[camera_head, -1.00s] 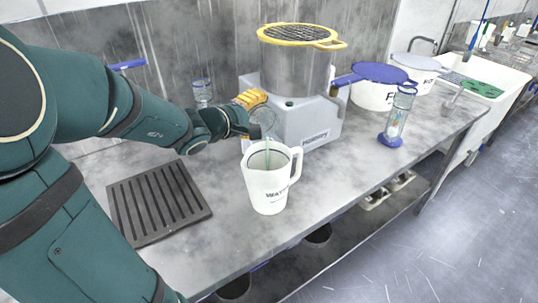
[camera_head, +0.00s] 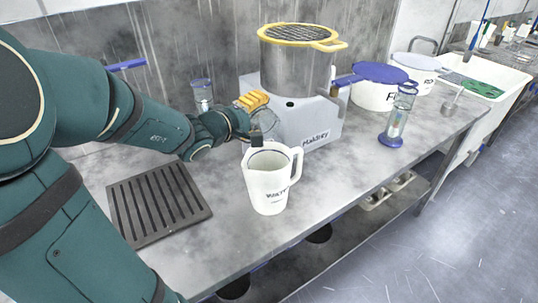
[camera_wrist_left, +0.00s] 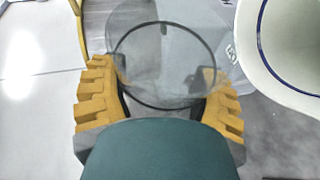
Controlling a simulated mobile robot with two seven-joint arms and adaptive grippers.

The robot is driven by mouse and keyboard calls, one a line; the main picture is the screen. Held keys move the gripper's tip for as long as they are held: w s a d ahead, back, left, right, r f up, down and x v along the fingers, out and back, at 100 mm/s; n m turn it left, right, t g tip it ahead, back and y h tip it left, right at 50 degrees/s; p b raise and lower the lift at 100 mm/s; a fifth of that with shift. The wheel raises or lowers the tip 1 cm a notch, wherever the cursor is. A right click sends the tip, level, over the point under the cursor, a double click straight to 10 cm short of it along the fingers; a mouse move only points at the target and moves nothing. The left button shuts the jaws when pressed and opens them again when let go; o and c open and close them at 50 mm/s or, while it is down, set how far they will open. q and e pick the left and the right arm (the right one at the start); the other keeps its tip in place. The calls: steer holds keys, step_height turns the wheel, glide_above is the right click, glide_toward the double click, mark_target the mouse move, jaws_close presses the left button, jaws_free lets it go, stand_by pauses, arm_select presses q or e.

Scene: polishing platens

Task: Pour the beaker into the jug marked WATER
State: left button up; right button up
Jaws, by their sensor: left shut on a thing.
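The white jug marked WATER (camera_head: 268,190) stands upright on the steel bench, its handle to the right. My left gripper (camera_head: 256,116) is behind and to the left of the jug, above the bench. It is shut on the clear glass beaker (camera_head: 266,121), which is faint against the grey machine. In the left wrist view the beaker (camera_wrist_left: 165,68) sits between the yellow fingers (camera_wrist_left: 162,100), its round dark rim showing. The jug's rim (camera_wrist_left: 262,45) is to the right of it there. I see no stream between beaker and jug, and I cannot tell the beaker's contents. My right gripper is out of view.
A grey polishing machine (camera_head: 310,125) with a yellow-rimmed top stands behind the jug. A ribbed dark mat (camera_head: 158,203) lies to the left. A blue-based cylinder (camera_head: 396,125) and lidded white tubs (camera_head: 375,95) stand to the right. The bench's front right is clear.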

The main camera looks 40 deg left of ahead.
arm_select(q)
steer(key=shift+d+r+m, duration=0.2)
steer(key=shift+r+m, duration=0.1)
steer(key=shift+m, duration=0.1)
stand_by(0.3)
steer(key=shift+s+d+f+m+t+y, duration=0.2)
steer(key=shift+d+f+m+t+y, duration=0.1)
steer(key=shift+f+m+t, duration=0.25)
stand_by(0.7)
steer(key=shift+s+d+r+m+t, duration=0.25)
steer(key=shift+d+r+m+t, duration=0.35)
steer(key=shift+m, duration=0.55)
stand_by(1.0)
steer(key=shift+a, duration=0.1)
steer(key=shift+w+a+f+n+g, duration=0.15)
steer(key=shift+a+f+n+g, duration=0.15)
steer(key=shift+n, duration=0.25)
steer(key=shift+w+a+f+n+g, duration=0.15)
steer(key=shift+a+n+g, duration=0.15)
steer(key=shift+n, duration=0.25)
steer(key=shift+a+r+n, duration=0.1)
steer(key=shift+r+n, duration=0.1)
steer(key=shift+n, duration=0.1)
steer(key=shift+r+g, duration=0.1)
steer(key=shift+g, duration=0.15)
